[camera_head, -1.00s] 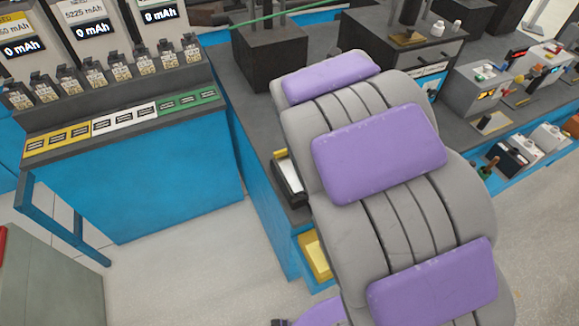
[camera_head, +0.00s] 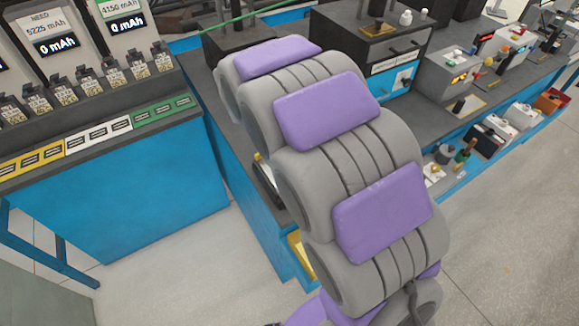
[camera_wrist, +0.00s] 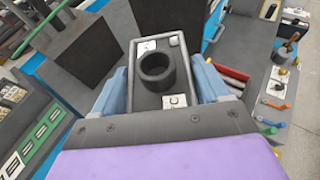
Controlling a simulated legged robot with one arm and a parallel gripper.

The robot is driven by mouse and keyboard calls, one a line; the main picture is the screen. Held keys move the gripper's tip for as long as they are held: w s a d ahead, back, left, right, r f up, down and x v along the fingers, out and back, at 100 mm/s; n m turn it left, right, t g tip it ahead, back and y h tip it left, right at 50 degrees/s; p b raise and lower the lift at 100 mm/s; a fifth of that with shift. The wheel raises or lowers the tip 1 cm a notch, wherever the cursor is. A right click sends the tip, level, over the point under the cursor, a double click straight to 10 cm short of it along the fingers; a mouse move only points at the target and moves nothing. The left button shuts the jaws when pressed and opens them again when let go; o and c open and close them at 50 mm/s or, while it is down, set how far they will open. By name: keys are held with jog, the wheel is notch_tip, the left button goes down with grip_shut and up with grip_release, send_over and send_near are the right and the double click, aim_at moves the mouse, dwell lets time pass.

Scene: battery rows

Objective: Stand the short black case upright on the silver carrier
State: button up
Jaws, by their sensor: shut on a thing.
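In the wrist view my gripper (camera_wrist: 160,80) has its two blue fingers along both sides of a dark, grey-rimmed body, which I take to be the short black case (camera_wrist: 147,103). Its visible face carries a round open black ring and a small post on a white plate at two corners. Its lower end is hidden by my gripper's palm. In the head view my arm hides my gripper and the case. A pale-edged dark item (camera_head: 264,180), partly behind my arm at the bench edge, may be the silver carrier; I cannot tell.
Dark blocks (camera_wrist: 85,62) stand on the grey bench, left of and beyond the held case. Red and black rods (camera_wrist: 230,75) lie to its right. A charger counter (camera_head: 110,140) with several slots stands at left. Several boxed batteries (camera_head: 490,130) line the right. Floor between is clear.

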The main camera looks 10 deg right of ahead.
jog(key=shift+w+d+f+m+g+h, duration=0.15)
jog(key=shift+d+f+m+g+h, duration=0.05)
jog(key=shift+f+m+g+h, duration=0.6)
jog(key=f+m, duration=0.1)
jog(key=s+f+m+g+h+b, duration=0.1)
jog(key=f, duration=0.1)
jog(key=s+f+g+h, duration=0.1)
jog(key=shift+f+m, duration=0.2)
jog(key=shift+m, duration=0.2)
jog(key=s+f+m+g+b, duration=0.1)
jog(key=f, duration=0.4)
jog(key=s+a+f+m+g+h+b, duration=0.1)
jog(key=s+f+b, duration=0.1)
jog(key=f, duration=0.4)
jog(key=s+a+f+m+g+b, duration=0.1)
jog(key=f, duration=0.5)
jog(key=shift+s+a+f+h, duration=0.2)
jog(key=shift+s+a+h, duration=0.05)
jog(key=shift+h, duration=0.15)
jog(key=shift+r, duration=0.15)
jog(key=o, duration=1.3)
jog(key=shift+c, duration=0.2)
